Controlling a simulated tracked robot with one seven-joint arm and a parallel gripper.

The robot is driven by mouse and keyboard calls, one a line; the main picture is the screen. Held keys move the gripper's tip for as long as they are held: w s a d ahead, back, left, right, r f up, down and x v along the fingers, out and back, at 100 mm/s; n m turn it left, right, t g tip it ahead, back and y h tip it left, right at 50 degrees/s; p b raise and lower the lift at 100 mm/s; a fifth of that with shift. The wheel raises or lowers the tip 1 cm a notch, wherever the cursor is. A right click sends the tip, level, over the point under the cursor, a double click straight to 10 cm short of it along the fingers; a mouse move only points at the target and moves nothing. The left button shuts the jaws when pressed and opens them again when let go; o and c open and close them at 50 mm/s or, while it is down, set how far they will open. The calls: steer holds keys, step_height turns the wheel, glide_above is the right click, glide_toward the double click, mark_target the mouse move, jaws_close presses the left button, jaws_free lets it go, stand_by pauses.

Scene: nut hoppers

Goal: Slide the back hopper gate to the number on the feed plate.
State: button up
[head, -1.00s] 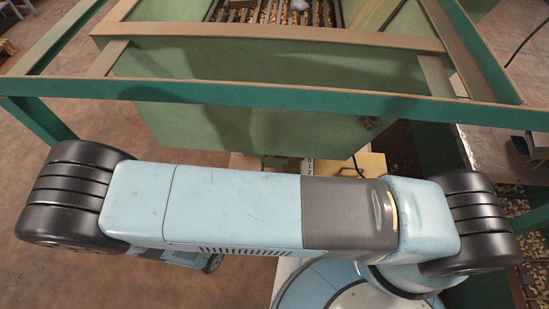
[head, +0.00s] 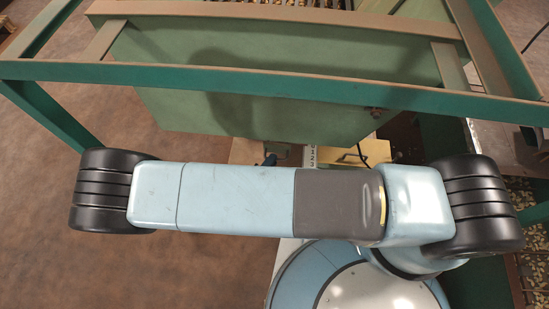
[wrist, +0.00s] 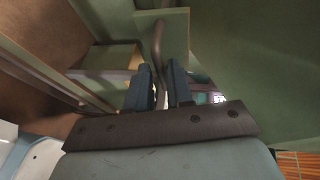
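In the wrist view my gripper (wrist: 159,66) points at a green panel (wrist: 175,30), perhaps the back hopper gate. A curved brownish rod (wrist: 158,40), like a handle, runs down from it between my two blue fingers. The fingers stand apart, with a narrow gap seeming to show beside the rod. A small white label with dark marks (wrist: 217,98) lies right of the fingers, too small to read. In the head view a marked white strip (head: 311,156) shows below the green hopper (head: 240,110). My arm hides most of the area under it.
A teal frame rail (head: 250,78) crosses in front of the hopper, above my arm. A yellow plate (head: 365,152) with a dark wire loop sits right of the strip. A tan board (head: 245,150) lies left of it. Open brown floor spreads at the left.

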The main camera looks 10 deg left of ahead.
steer(key=shift+x, duration=1.15)
steer(key=shift+f, duration=0.1)
jaws_close()
